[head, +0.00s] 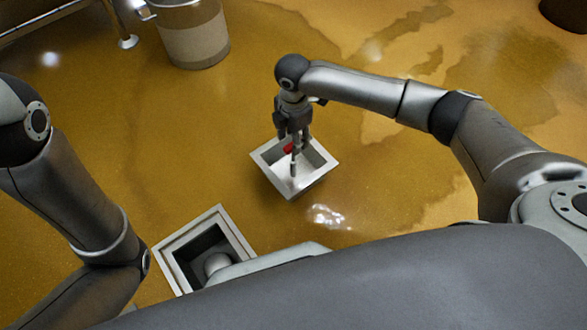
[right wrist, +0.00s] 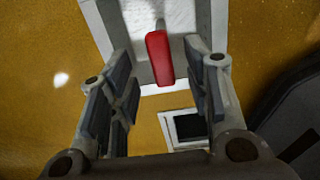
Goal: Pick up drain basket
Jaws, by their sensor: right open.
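The drain basket (head: 268,172) is a pale, square-rimmed box on the wet floor, in the middle of the head view. Its red handle (right wrist: 158,57) shows clearly in the right wrist view and partly in the head view (head: 289,148). My right gripper (head: 297,158) points down over the basket, fingers apart. In the right wrist view my right gripper (right wrist: 158,85) has one finger on each side of the red handle, with gaps on both sides. The fingers hide part of the basket in the head view. My left arm shows at the left, but its gripper is out of view.
A square floor drain opening (head: 167,249) with a pale frame lies at lower left, a rounded grey part (head: 217,263) inside it. A grey bucket (head: 192,38) stands at the back left near a metal leg (head: 128,41). The yellow floor around the basket is clear.

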